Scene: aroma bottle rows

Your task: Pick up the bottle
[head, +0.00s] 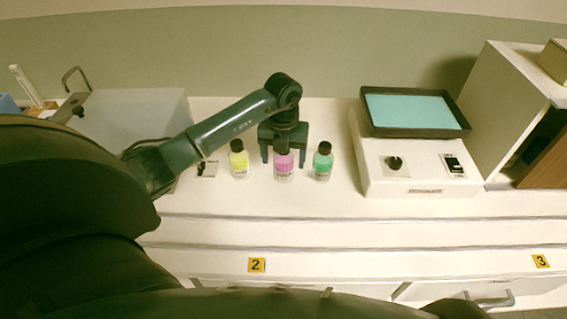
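Three small bottles with black caps stand upright in a row on the white counter (335,204): a yellow bottle (239,165), a pink bottle (283,168) and a green bottle (322,166). My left gripper (284,157) is above and around the top of the pink bottle, with one finger on each side of it. The fingers are wide apart, and gaps show between them and the pink bottle. The yellow bottle is just left of the gripper and the green one just right. My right gripper is not in view.
A white device with a dark-framed teal screen (410,111) and a black knob stands to the right. A white box (130,112) is at the left behind my arm, and an open white cabinet (510,90) at the far right. The counter before the bottles is clear.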

